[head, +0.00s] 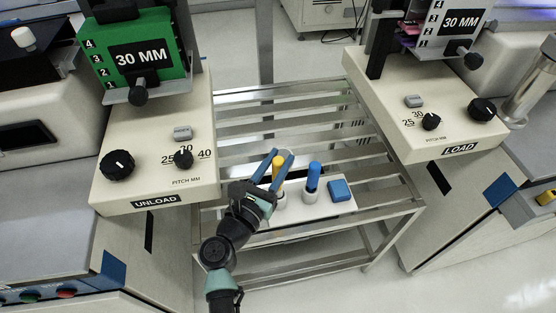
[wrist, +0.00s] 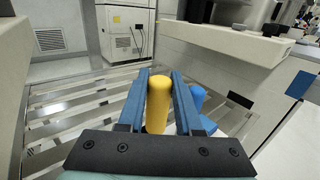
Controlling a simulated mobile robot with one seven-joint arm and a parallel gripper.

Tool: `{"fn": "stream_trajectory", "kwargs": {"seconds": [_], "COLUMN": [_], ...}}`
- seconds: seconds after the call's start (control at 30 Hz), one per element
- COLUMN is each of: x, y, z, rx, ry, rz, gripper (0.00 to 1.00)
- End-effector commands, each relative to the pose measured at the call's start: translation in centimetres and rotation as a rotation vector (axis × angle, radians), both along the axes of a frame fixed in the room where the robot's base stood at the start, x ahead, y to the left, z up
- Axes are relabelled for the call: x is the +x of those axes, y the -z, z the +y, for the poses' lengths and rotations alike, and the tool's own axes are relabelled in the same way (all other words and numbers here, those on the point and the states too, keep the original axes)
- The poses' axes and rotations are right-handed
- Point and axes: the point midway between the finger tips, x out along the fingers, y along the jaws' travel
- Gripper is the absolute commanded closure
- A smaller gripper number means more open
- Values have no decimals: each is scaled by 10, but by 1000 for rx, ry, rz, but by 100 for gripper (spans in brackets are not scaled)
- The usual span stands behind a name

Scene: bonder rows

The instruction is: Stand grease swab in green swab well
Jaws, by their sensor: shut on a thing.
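A yellow swab-like handle (head: 278,172) stands upright between the two blue fingers of my gripper (head: 279,155), which is shut on it. The wrist view shows the yellow handle (wrist: 158,104) between the fingers (wrist: 159,72). Its lower end is hidden by my gripper in the wrist view. In the head view it stands over a pale cup on a white holder (head: 324,211); I cannot tell whether it is seated or lifted. A blue swab-like handle (head: 314,174) stands upright in a pale cup to its right. I see no clearly green well, and no label marks the grease swab.
A blue block (head: 339,190) sits at the holder's right end. The holder is on a slatted metal rack (head: 250,115) with bare slats behind. The UNLOAD machine (head: 150,185) stands left, with a green 30 MM panel (head: 135,55); the LOAD machine (head: 420,125) stands right.

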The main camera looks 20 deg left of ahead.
Motion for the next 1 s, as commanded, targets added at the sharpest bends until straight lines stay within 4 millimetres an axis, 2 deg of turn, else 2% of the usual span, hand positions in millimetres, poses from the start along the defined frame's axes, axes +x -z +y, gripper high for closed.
{"fn": "stream_trajectory", "kwargs": {"seconds": [1.0], "x": [0], "y": [32], "z": [0], "rx": [0], "ry": [0], "rz": [0], "gripper": [100]}}
